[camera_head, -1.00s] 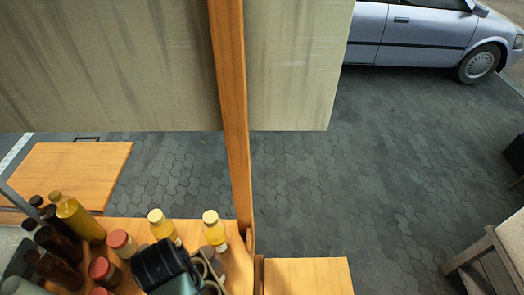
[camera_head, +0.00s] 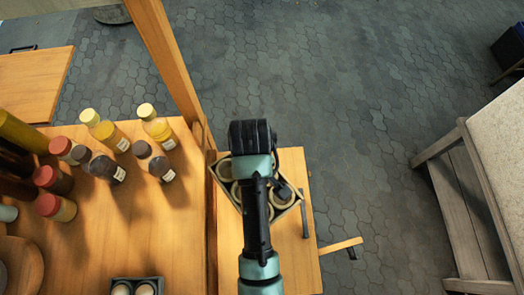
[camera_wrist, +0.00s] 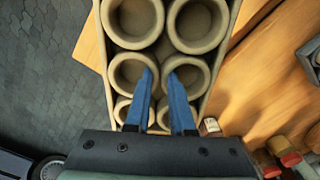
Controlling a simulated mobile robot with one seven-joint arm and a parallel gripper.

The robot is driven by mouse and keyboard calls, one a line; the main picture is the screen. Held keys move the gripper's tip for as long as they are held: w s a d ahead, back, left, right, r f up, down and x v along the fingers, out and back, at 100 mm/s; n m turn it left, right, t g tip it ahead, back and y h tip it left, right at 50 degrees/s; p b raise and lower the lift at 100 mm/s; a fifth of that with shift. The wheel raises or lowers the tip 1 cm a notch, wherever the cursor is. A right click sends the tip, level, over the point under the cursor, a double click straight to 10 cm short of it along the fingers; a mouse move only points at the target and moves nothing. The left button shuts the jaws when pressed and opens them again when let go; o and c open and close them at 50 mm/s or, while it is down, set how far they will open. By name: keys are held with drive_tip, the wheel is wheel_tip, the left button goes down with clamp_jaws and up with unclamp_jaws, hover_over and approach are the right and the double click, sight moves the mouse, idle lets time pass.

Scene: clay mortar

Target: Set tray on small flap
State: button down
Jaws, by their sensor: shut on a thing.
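A tray (camera_head: 293,209) with several round, light clay cups is under my gripper in the head view, partly hidden by my arm. In the wrist view the tray (camera_wrist: 104,57) fills the upper middle, with cups in two rows. My gripper (camera_wrist: 160,72) has blue fingers closed between the rows, and it holds the tray. In the head view my gripper (camera_head: 254,180) is over the small wooden flap (camera_head: 300,262) at the counter's right side. The tray is turned at an angle to the flap. I cannot tell whether it touches the flap.
A wooden counter (camera_head: 120,225) holds several bottles (camera_head: 158,127) on the left, with an upright post (camera_head: 172,65) at its edge. Another tray (camera_head: 137,280) with cups stands at the bottom. A bench (camera_head: 470,200) stands right, across open paving.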

drive_tip(key=f+n, duration=0.1)
drive_tip(key=n, duration=0.1)
drive_tip(key=s+n, duration=0.1)
drive_tip(key=n, duration=0.1)
drive_tip(key=shift+s+d+f, duration=0.1)
drive_tip(key=shift+f, duration=0.3)
drive_tip(key=n, duration=0.2)
drive_tip(key=s+f+n, duration=0.1)
drive_tip(key=n, duration=0.4)
drive_tip(key=shift+s+f, duration=0.25)
drive_tip(key=shift+f, duration=0.1)
wheel_tip(320, 180, down, 10)
drive_tip(key=shift+r, duration=0.1)
drive_tip(key=shift+f, duration=0.25)
drive_tip(key=c, duration=0.8)
unclamp_jaws()
drive_tip(key=shift+o, duration=0.2)
